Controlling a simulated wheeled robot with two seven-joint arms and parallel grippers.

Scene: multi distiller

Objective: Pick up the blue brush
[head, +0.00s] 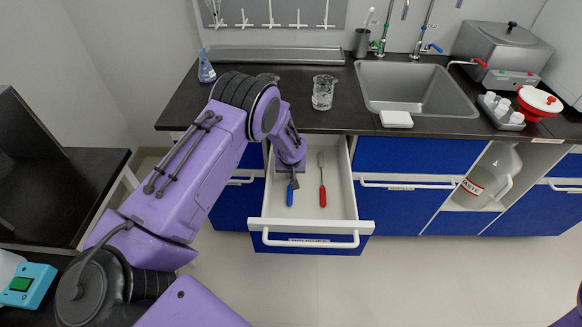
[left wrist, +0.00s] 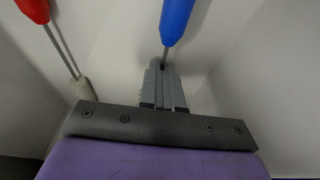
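The blue brush (head: 290,195) is in the open drawer (head: 349,195), its blue handle towards the drawer front. My left gripper (head: 294,181) reaches down into the drawer over the brush's far part. In the left wrist view the fingers (left wrist: 164,72) are close together on the thin metal shaft just below the blue handle (left wrist: 177,20). The brush's head is hidden behind the gripper. My right gripper is not in view.
A red-handled brush (head: 322,193) lies to the right in the same drawer, and shows in the left wrist view (left wrist: 35,10). The drawer walls stand close on both sides. A glass beaker (head: 323,93) stands on the dark counter (head: 440,122) above, near a sink (head: 415,85).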

